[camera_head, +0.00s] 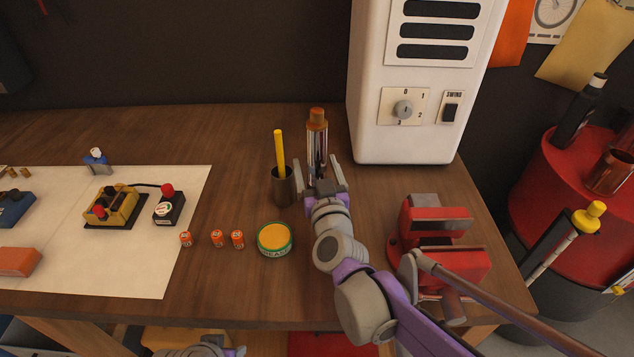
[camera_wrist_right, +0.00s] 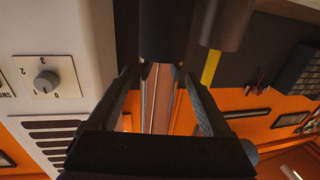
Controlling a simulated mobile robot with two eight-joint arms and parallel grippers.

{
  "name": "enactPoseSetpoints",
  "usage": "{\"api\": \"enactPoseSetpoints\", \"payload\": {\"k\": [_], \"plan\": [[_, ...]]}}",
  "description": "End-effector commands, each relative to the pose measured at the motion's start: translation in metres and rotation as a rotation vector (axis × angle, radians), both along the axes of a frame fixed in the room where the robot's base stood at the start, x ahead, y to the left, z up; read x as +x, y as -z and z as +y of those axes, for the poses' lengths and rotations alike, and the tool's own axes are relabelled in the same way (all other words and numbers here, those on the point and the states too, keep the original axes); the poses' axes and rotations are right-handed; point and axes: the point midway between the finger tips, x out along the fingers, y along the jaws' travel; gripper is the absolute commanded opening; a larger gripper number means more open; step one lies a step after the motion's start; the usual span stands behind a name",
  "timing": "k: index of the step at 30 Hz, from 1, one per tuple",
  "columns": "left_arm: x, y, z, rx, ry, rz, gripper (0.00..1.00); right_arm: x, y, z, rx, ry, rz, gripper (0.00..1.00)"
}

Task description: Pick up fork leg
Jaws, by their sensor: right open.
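The fork leg (camera_head: 317,140) stands upright on the wooden workbench, a shiny metal tube with an orange-brown cap. Its lower part is hidden behind my right gripper (camera_head: 321,172). The gripper is open, with its fingertips on either side of the tube as seen from the head. In the right wrist view, which is upside down, the fork leg's bright tube (camera_wrist_right: 162,95) shows between the two open fingers (camera_wrist_right: 158,85), and its thicker dark part is above. I cannot tell whether a finger touches it. Only a bit of my left arm shows at the bottom edge.
A dark cup (camera_head: 283,188) with a yellow rod (camera_head: 280,150) stands close left of the fork leg. A white machine (camera_head: 410,80) is at the back right, a red vise (camera_head: 438,235) at the right. A grease tin (camera_head: 275,239) and small orange cans (camera_head: 218,238) stand in front.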

Motion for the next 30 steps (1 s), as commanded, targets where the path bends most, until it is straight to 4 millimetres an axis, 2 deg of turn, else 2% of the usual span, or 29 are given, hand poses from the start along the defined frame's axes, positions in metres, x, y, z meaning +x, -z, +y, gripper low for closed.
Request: {"api": "enactPoseSetpoints", "payload": {"k": [3, 6, 14, 27, 30], "plan": [[0.0, -0.001, 0.0, 0.0, 0.0, 0.0, 0.5, 0.018, 0.0, 0.002, 0.0, 0.001, 0.0, 0.83], [0.0, -0.001, 0.0, 0.0, 0.0, 0.0, 0.5, 0.025, 0.0, 0.003, 0.001, 0.0, 0.0, 0.83], [0.0, -0.001, 0.0, 0.0, 0.0, 0.0, 0.5, 0.026, 0.0, 0.004, 0.0, 0.0, 0.0, 0.81], [0.0, -0.001, 0.0, 0.0, 0.0, 0.0, 0.5, 0.026, 0.0, 0.004, 0.001, 0.0, 0.0, 0.02], [0.0, -0.001, 0.0, 0.0, 0.0, 0.0, 0.5, 0.026, 0.0, 0.004, 0.0, 0.0, 0.0, 0.0]]}}
